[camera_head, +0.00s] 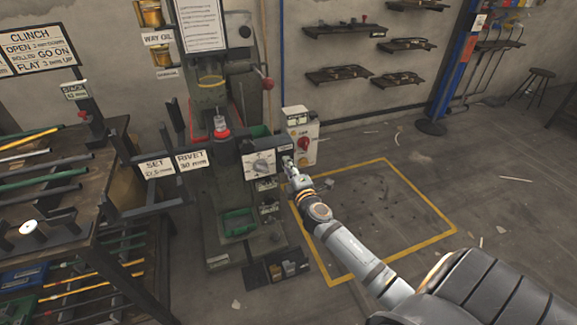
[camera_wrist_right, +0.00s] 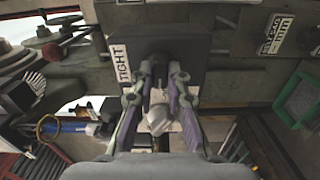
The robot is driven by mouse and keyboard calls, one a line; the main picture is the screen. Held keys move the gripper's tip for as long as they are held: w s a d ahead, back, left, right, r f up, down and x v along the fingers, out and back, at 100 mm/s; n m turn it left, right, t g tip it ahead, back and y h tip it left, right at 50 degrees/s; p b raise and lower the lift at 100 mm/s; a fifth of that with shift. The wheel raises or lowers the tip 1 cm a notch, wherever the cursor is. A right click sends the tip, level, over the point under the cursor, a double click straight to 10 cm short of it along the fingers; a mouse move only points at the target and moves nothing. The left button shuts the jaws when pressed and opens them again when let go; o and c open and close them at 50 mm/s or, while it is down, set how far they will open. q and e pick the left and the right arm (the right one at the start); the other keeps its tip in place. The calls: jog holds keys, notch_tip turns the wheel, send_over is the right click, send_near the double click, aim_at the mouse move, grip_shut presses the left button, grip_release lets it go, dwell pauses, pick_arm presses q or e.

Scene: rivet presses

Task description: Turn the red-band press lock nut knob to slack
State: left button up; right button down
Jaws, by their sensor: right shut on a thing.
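The press with a red band (camera_head: 221,133) stands left of centre in the head view. A grey box on it carries a pale plate with a round dial (camera_head: 261,164). My right gripper (camera_head: 288,163) reaches the box's right side, just right of the dial. In the right wrist view my gripper's two fingers (camera_wrist_right: 158,78) are closed in beside a "TIGHT" label (camera_wrist_right: 121,66). A pale grey knob (camera_wrist_right: 158,119) shows between the fingers, and they are shut on it. The gripper mostly hides the knob in the head view. My left gripper is not in view.
A switch box with a red knob (camera_head: 303,144) stands close behind my right gripper. A rack of rods (camera_head: 50,160) is at the left. A green tray (camera_head: 238,222) sits on the press base. The yellow-marked floor (camera_head: 390,215) at right is mostly clear, apart from my arm.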

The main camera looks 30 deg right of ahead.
dwell(0.3)
jog(key=c, duration=1.3)
grip_release()
jog(key=v, duration=1.2)
jog(key=shift+f, duration=0.1)
